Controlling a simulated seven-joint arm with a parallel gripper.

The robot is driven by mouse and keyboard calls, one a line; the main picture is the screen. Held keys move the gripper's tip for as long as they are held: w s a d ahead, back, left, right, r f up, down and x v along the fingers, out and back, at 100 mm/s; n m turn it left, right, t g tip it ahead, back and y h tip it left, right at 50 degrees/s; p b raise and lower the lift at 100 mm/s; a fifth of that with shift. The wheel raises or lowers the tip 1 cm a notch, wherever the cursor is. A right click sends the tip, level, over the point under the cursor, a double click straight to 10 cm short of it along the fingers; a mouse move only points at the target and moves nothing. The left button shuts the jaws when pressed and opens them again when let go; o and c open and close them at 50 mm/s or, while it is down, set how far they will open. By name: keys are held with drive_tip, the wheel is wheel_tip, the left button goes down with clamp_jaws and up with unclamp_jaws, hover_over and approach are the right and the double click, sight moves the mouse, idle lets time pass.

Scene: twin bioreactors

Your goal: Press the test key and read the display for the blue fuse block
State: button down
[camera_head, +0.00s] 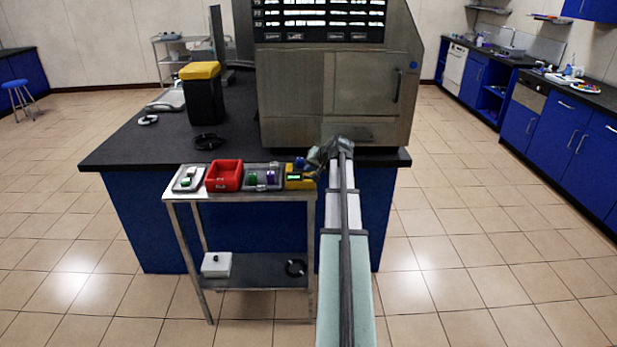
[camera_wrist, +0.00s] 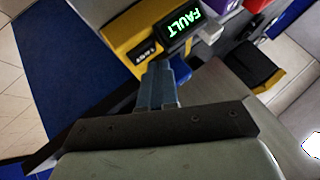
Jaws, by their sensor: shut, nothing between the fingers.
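The yellow tester (camera_head: 300,183) sits at the right end of the small side table, with a lit green display. In the wrist view the tester (camera_wrist: 122,32) shows its display (camera_wrist: 185,30) upside down and tilted, reading "FAULT". In the head view my gripper (camera_head: 320,155) is small and dark. A small blue block (camera_head: 300,163), likely the blue fuse block, appears just behind the tester.
Left of the tester are a grey tray (camera_head: 278,187) with green and purple blocks, a red bin (camera_head: 223,184) and a light tray (camera_head: 176,187). The dark bench (camera_head: 150,150) behind carries a large metal cabinet (camera_head: 300,100) and a yellow-lidded black bin (camera_head: 205,100).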

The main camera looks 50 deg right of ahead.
drive_tip(key=shift+r, duration=0.15)
drive_tip(key=shift+r, duration=2.5)
